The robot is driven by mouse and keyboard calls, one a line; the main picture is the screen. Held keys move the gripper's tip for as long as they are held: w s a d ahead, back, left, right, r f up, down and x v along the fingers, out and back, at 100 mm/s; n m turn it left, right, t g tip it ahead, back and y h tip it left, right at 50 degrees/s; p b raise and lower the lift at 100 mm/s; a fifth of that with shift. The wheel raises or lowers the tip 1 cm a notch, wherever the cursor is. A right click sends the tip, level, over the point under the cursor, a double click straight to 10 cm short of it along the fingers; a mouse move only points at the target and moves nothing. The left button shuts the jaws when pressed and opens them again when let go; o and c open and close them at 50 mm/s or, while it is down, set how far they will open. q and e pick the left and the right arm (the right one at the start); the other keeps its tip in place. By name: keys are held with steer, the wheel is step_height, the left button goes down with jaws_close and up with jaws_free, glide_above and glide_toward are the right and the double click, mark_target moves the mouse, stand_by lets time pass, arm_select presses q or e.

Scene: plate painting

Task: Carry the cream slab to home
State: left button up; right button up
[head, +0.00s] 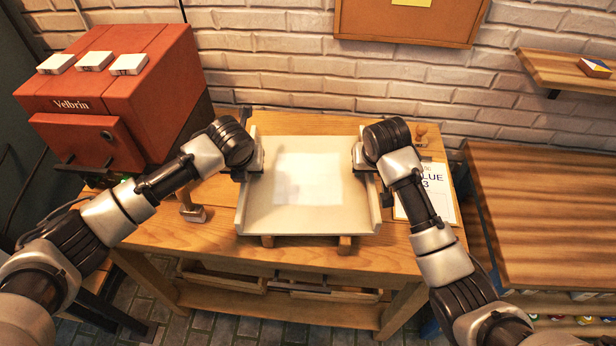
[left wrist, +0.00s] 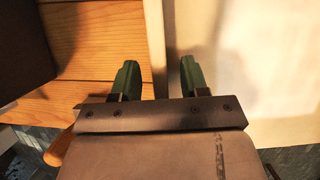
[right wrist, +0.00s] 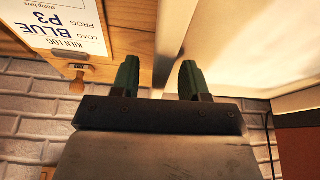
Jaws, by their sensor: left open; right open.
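Neither is shut on the slab. Which place is home cannot be told.
A red kiln-like box (head: 150,95) marked "Velbrin" stands at the left with several white blocks on top. A paper log sheet (head: 440,195) lies right of the slab. A striped wooden table (head: 550,215) stands at the right. A brick wall (head: 270,70) closes the back.

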arm_select(q)
steer(key=shift+s, duration=0.1)
arm_select(e)
steer(key=shift+s, duration=0.1)
arm_select(q)
steer(key=shift+c, duration=0.3)
arm_select(e)
steer(key=shift+c, duration=0.3)
arm_select(q)
jaws_close()
arm_select(e)
steer(key=shift+f, duration=0.1)
jaws_close()
arm_select(q)
steer(key=shift+w+r, duration=0.2)
arm_select(e)
steer(key=shift+r, duration=0.25)
arm_select(q)
steer(key=shift+w, duration=0.1)
arm_select(e)
steer(key=shift+w, duration=0.25)
